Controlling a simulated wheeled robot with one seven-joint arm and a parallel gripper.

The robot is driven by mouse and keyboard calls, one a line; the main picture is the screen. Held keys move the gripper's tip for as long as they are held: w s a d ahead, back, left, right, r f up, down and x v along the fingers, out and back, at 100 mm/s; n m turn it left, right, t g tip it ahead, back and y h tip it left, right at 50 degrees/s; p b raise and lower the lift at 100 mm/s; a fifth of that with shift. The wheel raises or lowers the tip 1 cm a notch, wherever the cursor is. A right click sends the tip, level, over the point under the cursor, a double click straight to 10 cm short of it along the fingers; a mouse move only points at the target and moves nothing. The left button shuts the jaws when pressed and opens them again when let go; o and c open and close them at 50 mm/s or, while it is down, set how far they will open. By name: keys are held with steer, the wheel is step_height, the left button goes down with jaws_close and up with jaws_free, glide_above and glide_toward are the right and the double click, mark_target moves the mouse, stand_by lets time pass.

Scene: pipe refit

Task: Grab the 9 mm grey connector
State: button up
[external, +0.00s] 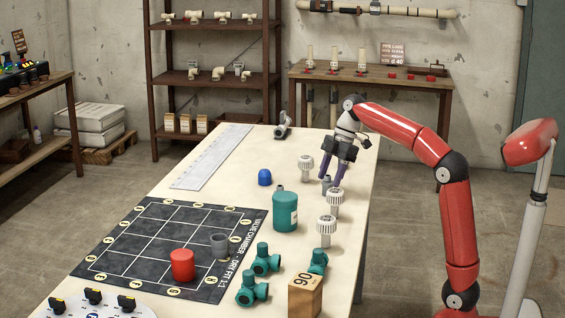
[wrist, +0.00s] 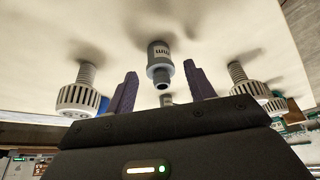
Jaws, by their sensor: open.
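A small grey connector (wrist: 159,60) with a stepped narrow end and a partly legible "mm" marking shows in the wrist view, between the two purple fingers. In the external view a small grey piece (external: 327,184), seemingly this connector, stands on the table by the fingertips, partly hidden by them. My gripper (external: 331,173) is open and points down over the right side of the table. In the wrist view my gripper (wrist: 160,72) has a finger on each side of the connector, with gaps; I cannot tell whether the fingertips reach its depth.
White ribbed-head fittings (external: 305,167) stand close by, one (external: 335,202) just in front of the gripper. A dark grid mat (external: 150,225) holds a red cylinder (external: 182,265) and grey cup (external: 220,245).

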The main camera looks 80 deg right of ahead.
mark_target(328, 182)
steer(key=shift+x, duration=1.55)
steer(key=shift+c, duration=0.4)
steer(key=c, duration=0.9)
steer(key=shift+r, duration=0.1)
